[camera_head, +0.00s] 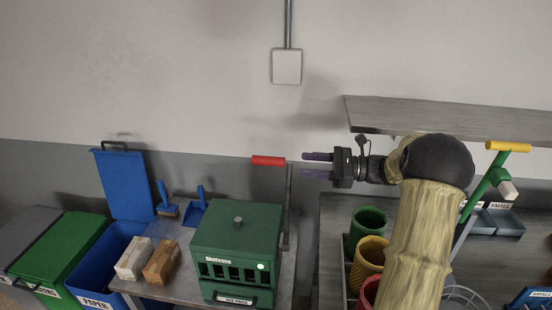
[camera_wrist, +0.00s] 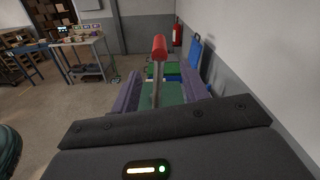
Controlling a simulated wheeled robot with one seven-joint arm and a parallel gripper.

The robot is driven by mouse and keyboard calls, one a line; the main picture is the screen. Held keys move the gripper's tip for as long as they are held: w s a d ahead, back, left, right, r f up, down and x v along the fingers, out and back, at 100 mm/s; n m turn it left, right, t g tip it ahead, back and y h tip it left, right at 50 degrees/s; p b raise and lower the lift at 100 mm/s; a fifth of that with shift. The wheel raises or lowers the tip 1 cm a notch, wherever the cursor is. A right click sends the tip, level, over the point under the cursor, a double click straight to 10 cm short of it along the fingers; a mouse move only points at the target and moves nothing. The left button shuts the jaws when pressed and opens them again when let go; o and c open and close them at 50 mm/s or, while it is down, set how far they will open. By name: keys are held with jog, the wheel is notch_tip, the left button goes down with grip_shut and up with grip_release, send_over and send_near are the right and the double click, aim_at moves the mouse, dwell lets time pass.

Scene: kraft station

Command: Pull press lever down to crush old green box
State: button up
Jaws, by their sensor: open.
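The press (camera_head: 236,250) is a green housing with a row of dark slots and a small lit green light, standing on a grey table. Its lever is a grey upright bar (camera_head: 289,205) at the right side, topped by a red handle (camera_head: 268,161) that points left. The lever stands upright. My gripper (camera_head: 316,165) is open and empty, just right of the red handle at about its height, with a small gap between. In the wrist view the red handle (camera_wrist: 159,48) shows ahead, between the two purple fingers. I cannot make out an old green box inside the press.
A shelf (camera_head: 450,114), a yellow-handled green lever (camera_head: 508,147) and coloured cups (camera_head: 369,222) are at the right.

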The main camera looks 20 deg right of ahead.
aim_at(287, 163)
jog(key=p+x, duration=0.2)
jog(key=x, duration=0.6)
jog(key=shift+w+a+r+p, duration=0.1)
jog(key=shift+a+p, duration=0.2)
jog(key=shift+w+a, duration=0.2)
jog(key=shift+a, duration=0.2)
jog(key=shift+c, duration=0.3)
grip_shut()
